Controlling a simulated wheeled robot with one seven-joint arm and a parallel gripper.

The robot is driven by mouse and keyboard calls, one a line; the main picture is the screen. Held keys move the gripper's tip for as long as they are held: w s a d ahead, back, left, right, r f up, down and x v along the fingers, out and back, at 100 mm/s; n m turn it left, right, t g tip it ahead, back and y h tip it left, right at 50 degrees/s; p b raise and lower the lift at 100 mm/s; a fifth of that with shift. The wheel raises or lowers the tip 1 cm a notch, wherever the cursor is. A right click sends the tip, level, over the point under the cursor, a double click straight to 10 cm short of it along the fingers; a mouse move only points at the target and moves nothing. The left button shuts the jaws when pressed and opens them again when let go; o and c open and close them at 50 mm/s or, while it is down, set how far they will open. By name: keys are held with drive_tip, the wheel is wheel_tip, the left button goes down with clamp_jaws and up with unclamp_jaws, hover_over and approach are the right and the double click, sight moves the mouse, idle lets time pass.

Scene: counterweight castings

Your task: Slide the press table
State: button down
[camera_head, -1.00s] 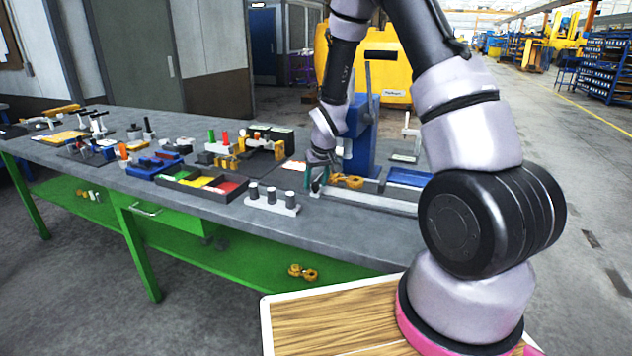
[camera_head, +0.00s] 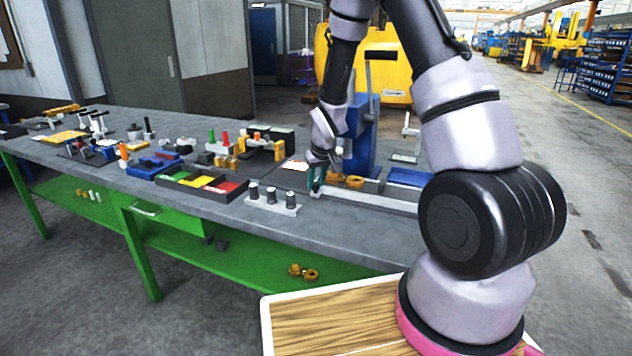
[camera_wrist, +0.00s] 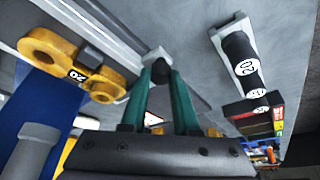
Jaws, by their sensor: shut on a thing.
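The blue press (camera_head: 362,140) with its upright lever stands at the right end of the bench. A long light-grey rail (camera_head: 385,204) runs along its front, and it also shows in the wrist view (camera_wrist: 125,25). A yellow two-lobed casting marked 20 (camera_wrist: 72,62) lies at the press, and it also shows in the head view (camera_head: 346,181). My gripper (camera_head: 316,184) is at the left end of the rail. In the wrist view its teal fingers (camera_wrist: 161,78) are shut on a dark knob (camera_wrist: 161,72) beside a small grey block. The press table is partly hidden by my arm.
A holder with dark, white-topped cylinders (camera_head: 271,200) stands close to the left of my gripper. A black tray with coloured compartments (camera_head: 201,187) lies beyond it. A blue tray (camera_head: 408,178) is right of the press. The bench front edge (camera_head: 330,252) is clear.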

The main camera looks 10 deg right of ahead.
idle(0.8)
drive_tip(key=shift+s+d, duration=0.75)
drive_tip(key=shift+d, duration=0.25)
drive_tip(key=shift+s+d, duration=0.7)
drive_tip(key=shift+d, duration=0.3)
drive_tip(key=shift+f, duration=0.1)
drive_tip(key=c, duration=0.7)
unclamp_jaws()
drive_tip(key=shift+s+d, duration=0.1)
drive_tip(key=shift+o, duration=0.2)
drive_tip(key=shift+r, duration=0.25)
drive_tip(key=v, duration=1)
drive_tip(key=shift+r, duration=0.15)
drive_tip(key=shift+s+r, duration=0.1)
drive_tip(key=shift+s, duration=0.05)
